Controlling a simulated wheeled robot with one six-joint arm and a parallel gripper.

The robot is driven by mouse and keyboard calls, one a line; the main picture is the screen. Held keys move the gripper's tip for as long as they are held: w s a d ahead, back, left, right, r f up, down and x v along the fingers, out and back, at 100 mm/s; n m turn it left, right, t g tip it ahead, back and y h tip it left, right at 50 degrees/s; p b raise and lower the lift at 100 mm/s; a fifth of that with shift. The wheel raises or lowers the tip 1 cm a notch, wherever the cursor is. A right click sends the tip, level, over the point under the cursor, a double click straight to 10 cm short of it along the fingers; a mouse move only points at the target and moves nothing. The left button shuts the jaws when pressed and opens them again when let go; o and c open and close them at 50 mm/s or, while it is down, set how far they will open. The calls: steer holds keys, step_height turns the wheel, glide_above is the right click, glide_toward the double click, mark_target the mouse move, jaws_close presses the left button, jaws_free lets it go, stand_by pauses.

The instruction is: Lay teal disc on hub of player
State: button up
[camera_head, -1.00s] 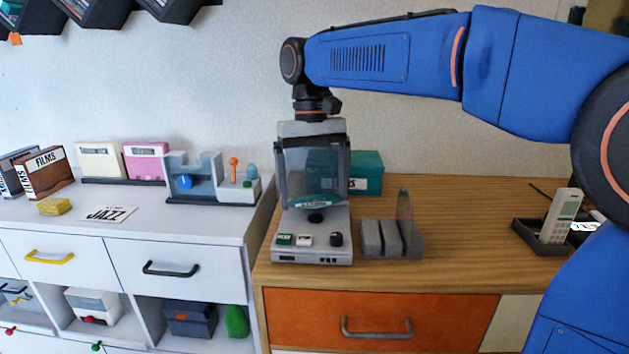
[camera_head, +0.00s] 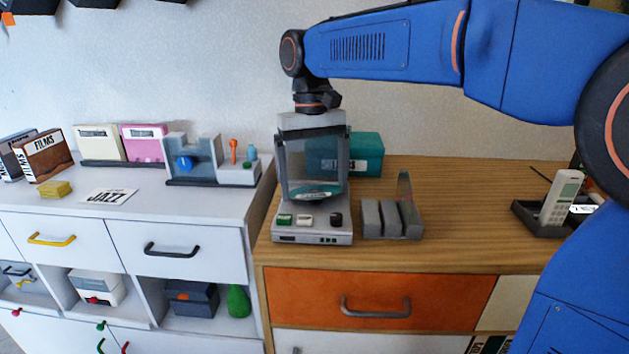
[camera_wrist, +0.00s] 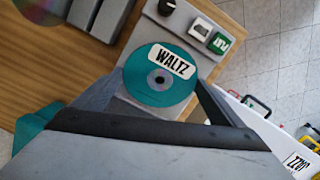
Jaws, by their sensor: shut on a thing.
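The teal disc (camera_wrist: 150,98), with a white WALTZ label, is between the fingers of my gripper (camera_head: 314,193), which is shut on its edges. It lies flat over the deck of the grey player (camera_head: 312,237); the disc also shows in the head view (camera_head: 311,189). The player has a green button, a white button and a dark knob at its front, also in the wrist view (camera_wrist: 181,36). The hub is hidden under the disc, apart from something grey at the disc's centre hole. I cannot tell whether the disc touches the hub.
A grey slotted rack (camera_head: 381,221) with an upright disc stands close right of the player. A teal box (camera_head: 367,155) is behind. A phone in a dark tray (camera_head: 535,217) is further right. The wooden top between rack and phone is clear.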

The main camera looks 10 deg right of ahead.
stand_by(0.3)
steer(key=o, duration=0.8)
steer(key=r, duration=0.5)
steer(key=w+r, duration=0.1)
steer(key=r, duration=0.5)
steer(key=w+r, duration=0.1)
steer(key=r, duration=0.5)
steer(key=shift+w+a+r, duration=0.1)
steer(key=shift+w+a, duration=0.1)
steer(key=shift+a, duration=0.05)
